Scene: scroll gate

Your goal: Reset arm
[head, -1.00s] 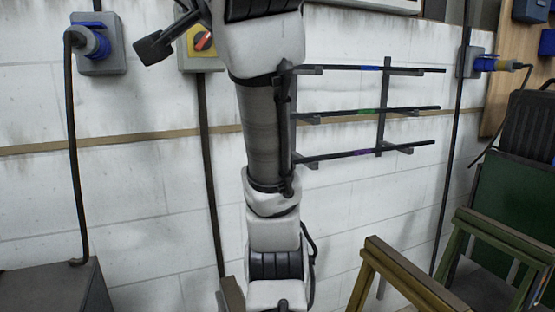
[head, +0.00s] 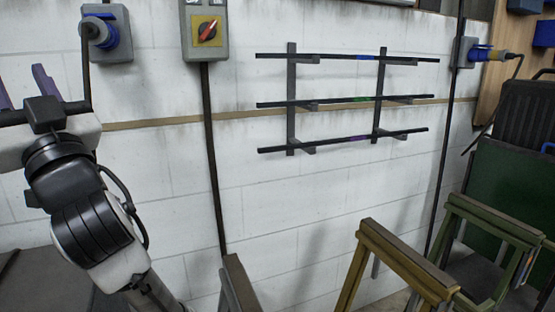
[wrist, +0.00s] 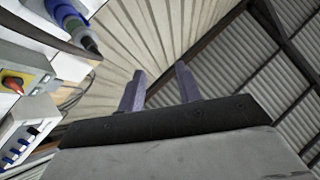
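My gripper (wrist: 160,90) shows in the wrist view with its two purple-grey fingers apart and nothing between them. It points up toward the corrugated roof. In the head view my gripper (head: 22,85) is at the far left edge, partly cut off, with its fingers pointing up. My arm is folded at the left side of the head view, in front of the white block wall.
A wall rack (head: 376,100) holds three dark rods with blue, green and purple bands. A switch box (head: 205,32) with a red knob and a blue plug socket (head: 105,35) are on the wall near my arm. Wooden trestles (head: 400,262) stand at lower right.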

